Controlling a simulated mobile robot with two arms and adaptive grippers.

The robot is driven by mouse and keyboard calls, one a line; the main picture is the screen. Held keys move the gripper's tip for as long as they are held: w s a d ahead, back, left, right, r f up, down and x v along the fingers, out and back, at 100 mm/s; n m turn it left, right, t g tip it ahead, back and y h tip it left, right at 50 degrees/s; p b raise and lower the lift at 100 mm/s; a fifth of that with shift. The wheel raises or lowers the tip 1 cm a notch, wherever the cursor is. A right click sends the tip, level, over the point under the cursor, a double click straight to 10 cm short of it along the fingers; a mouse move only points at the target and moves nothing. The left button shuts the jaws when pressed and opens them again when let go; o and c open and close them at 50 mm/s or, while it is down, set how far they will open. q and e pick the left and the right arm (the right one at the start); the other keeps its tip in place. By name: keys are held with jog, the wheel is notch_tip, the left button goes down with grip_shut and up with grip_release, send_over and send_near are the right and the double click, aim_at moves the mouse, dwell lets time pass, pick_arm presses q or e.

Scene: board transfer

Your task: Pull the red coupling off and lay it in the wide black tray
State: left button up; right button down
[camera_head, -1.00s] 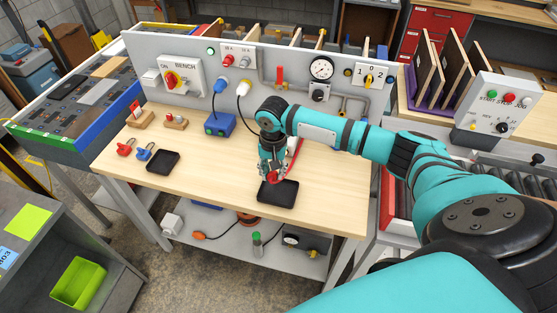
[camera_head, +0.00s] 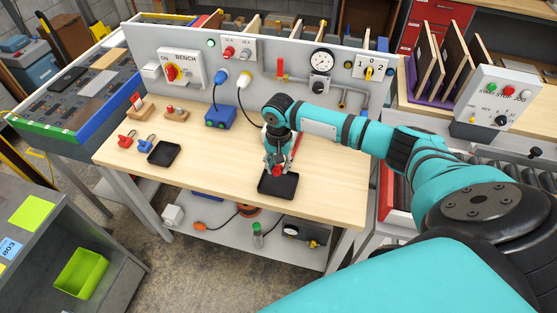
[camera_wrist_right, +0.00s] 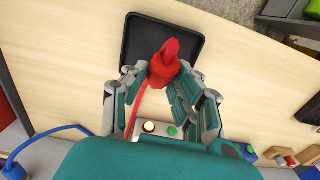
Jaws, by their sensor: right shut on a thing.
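My right gripper (camera_head: 277,167) is shut on the red coupling (camera_wrist_right: 163,66) and holds it over the wide black tray (camera_head: 278,188). In the head view the coupling (camera_head: 277,172) shows at the fingertips, at the tray's far edge. A red hose (camera_wrist_right: 139,112) runs from the coupling back between the fingers in the right wrist view. In that view the tray (camera_wrist_right: 138,42) lies beyond the fingertips, with nothing seen in it. Whether the coupling touches the tray cannot be told. My left gripper is in neither view.
A smaller black tray (camera_head: 164,153) lies to the left on the bench (camera_head: 215,165), beside red and blue clamp-like parts (camera_head: 146,142). The bench between the two trays is clear.

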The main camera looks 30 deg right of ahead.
aim_at(278, 174)
notch_tip(278, 174, down, 2)
jog(key=shift+f+b, duration=0.1)
jog(key=shift+b, duration=0.2)
jog(key=shift+f+b, duration=0.4)
jog(key=shift+f, duration=0.85)
jog(key=c, duration=1)
grip_release()
notch_tip(278, 174, up, 12)
